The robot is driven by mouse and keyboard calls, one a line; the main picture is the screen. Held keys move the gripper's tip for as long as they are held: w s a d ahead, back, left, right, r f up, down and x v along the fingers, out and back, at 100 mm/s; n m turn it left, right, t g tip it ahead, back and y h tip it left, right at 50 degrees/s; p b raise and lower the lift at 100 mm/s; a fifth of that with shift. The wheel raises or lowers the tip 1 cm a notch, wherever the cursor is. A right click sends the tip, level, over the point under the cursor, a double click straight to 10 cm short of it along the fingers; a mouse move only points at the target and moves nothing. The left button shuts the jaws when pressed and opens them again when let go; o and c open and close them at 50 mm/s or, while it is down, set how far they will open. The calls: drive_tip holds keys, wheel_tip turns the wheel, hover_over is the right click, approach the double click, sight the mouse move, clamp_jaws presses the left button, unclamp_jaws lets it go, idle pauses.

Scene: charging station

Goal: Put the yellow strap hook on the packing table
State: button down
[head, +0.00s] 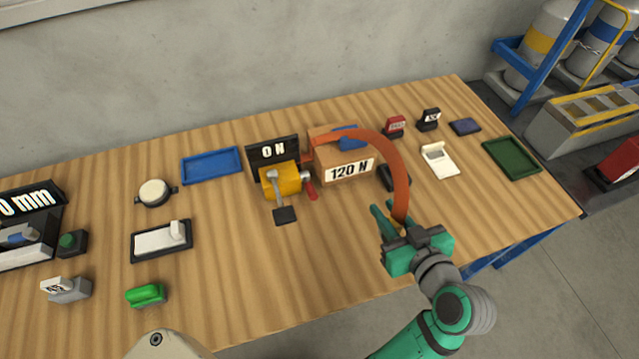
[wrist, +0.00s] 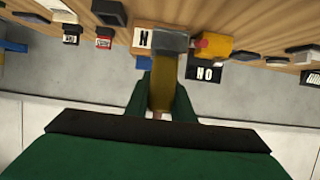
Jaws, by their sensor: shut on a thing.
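My gripper (head: 392,217) is over the right front part of the wooden packing table (head: 330,270). In the wrist view my gripper (wrist: 160,92) is shut on a yellow piece with a grey end, which I take as the yellow strap hook (wrist: 162,96). In the head view the hook is mostly hidden by the fingers. An orange strap (head: 398,170) arcs from the box labelled 120 N (head: 343,167) down to my gripper. I cannot tell whether the hook touches the table.
A yellow device with a crank (head: 283,181) stands left of the box, before a black ON sign (head: 272,151). A white switch (head: 438,158), green tray (head: 511,158) and blue tray (head: 211,165) lie on the table. The front middle of the table is bare.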

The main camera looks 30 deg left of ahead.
drive_tip(key=w+a+f, duration=0.4)
drive_tip(key=w, duration=0.1)
drive_tip(key=w+a+f, duration=0.4)
drive_tip(key=a+f, duration=0.1)
drive_tip(key=shift+w+f, duration=0.25)
drive_tip(key=shift+w, duration=0.15)
drive_tip(key=shift+w+f, duration=0.15)
drive_tip(key=shift+f, duration=1.55)
drive_tip(key=shift+a+f, duration=0.1)
drive_tip(key=shift+f, duration=0.1)
drive_tip(key=c, duration=1.5)
unclamp_jaws()
drive_tip(key=shift+c, duration=0.2)
drive_tip(key=shift+r, duration=0.1)
drive_tip(key=v, duration=1.2)
drive_tip(key=shift+r, duration=0.2)
